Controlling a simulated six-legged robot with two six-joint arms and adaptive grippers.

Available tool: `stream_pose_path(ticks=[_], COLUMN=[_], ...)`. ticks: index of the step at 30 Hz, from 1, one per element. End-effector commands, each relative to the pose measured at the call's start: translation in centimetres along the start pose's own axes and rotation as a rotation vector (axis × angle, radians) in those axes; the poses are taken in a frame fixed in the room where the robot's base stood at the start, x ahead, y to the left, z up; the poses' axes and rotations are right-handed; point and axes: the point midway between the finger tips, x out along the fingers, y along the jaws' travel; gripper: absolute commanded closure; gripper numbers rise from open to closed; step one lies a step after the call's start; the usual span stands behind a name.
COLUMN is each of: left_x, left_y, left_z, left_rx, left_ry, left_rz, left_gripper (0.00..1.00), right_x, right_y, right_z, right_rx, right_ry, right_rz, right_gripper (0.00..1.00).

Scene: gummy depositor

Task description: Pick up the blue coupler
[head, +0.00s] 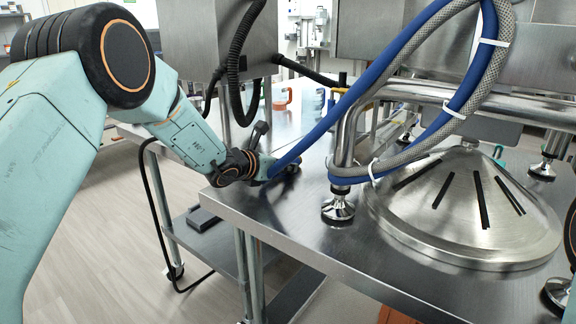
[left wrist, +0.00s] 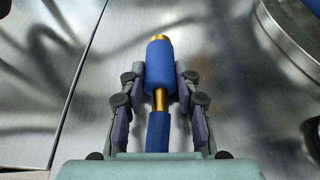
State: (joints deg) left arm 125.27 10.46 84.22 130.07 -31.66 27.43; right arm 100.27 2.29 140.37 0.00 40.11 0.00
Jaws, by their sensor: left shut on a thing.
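The blue coupler (left wrist: 160,66) shows in the left wrist view as a blue sleeve with brass-coloured ends, on the end of a blue hose (left wrist: 158,132). My left gripper (left wrist: 160,80) is shut on it, with one finger on each side. In the head view my left gripper (head: 262,166) is low over the left part of the steel table (head: 270,215). The blue hose (head: 330,118) runs from there up to the right. The coupler is mostly hidden by the gripper in the head view. My right gripper is not in view.
A steel cone-shaped lid (head: 465,210) with dark slots stands on the table at the right. A metal machine foot (head: 338,207) stands left of it. A grey braided hose (head: 440,140) loops beside the blue one. Orange (head: 283,99) items lie farther back.

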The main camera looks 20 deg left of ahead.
Motion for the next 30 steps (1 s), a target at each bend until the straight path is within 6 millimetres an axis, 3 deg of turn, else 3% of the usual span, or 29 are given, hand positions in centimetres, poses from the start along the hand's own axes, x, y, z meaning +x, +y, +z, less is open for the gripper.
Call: stream_pose_path(ticks=[8,21,26,30], left_x=[-0.1,-3.1,-3.6,-3.2], left_y=[0.0,0.0,0.1,0.4], left_z=[0.3,7.6,9.0,9.4], left_rx=[0.000,0.002,0.001,0.001], left_ry=[0.001,-0.003,-0.002,-0.003], left_rz=[0.000,0.000,0.000,0.000], left_gripper=[1.00,1.00,1.00,1.00], right_x=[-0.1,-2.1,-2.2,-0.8], right_y=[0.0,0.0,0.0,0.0], right_z=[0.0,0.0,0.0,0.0], right_rx=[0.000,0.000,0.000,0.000], right_ry=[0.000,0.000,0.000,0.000], right_rz=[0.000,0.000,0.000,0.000], right_gripper=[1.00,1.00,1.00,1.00])
